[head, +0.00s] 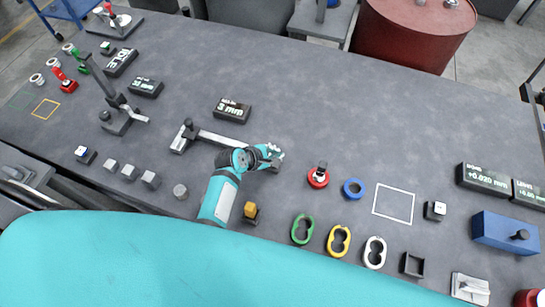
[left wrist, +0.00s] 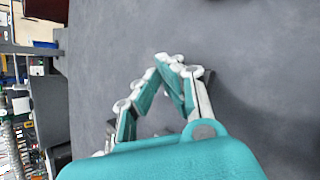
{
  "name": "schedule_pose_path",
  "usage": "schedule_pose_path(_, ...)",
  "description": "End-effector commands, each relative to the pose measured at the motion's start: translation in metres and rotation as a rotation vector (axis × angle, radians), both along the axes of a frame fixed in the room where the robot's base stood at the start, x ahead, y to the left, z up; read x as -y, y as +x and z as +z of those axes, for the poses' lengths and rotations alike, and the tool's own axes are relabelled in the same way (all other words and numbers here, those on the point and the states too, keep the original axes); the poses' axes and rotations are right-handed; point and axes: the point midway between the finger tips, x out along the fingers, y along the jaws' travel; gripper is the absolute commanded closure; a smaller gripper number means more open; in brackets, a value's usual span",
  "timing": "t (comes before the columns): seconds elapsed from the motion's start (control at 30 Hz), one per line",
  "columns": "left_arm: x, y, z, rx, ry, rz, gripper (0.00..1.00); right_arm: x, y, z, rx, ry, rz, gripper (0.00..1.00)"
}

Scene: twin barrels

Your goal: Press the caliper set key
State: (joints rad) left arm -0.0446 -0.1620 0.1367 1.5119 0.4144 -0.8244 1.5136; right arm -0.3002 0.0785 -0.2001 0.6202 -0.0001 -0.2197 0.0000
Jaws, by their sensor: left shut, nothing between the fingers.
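A caliper-like bar (head: 222,139) lies on the grey bench near its middle, with a dark block (head: 184,136) at its left end. A black display block reading "3 mm" (head: 232,110) stands behind it. My left gripper (head: 279,154) is shut and empty at the bar's right end. It covers part of that end, and I cannot tell whether it touches. In the left wrist view its fingertips (left wrist: 175,62) come together above the grey bench. I cannot make out a set key under the gripper. My right gripper is not in view.
A red round piece (head: 318,178) and a blue ring (head: 354,188) lie right of my gripper. An orange-topped block (head: 250,211) stands in front. A small block with a pale top (head: 435,210) stands farther right. The back middle of the bench (head: 340,100) is clear.

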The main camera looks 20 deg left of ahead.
Motion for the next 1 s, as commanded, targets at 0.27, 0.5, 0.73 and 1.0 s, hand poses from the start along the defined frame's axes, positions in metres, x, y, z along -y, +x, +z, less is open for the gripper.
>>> schedule_pose_path(0.27, -0.0001, 0.0004, -0.0026, 0.001, -0.001, 0.000, 1.00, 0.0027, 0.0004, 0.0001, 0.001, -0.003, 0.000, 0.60)
schedule_pose_path(0.5, 0.0000, 0.0004, -0.0034, 0.001, 0.000, 0.001, 1.00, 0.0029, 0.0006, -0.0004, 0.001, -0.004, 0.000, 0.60)
schedule_pose_path(0.73, -0.0001, 0.0004, -0.0062, 0.001, -0.001, 0.000, 1.00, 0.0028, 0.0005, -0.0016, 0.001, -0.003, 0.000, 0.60)
schedule_pose_path(1.0, -0.0001, 0.0003, -0.0095, 0.001, 0.000, 0.001, 1.00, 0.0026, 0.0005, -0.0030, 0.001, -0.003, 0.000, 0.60)
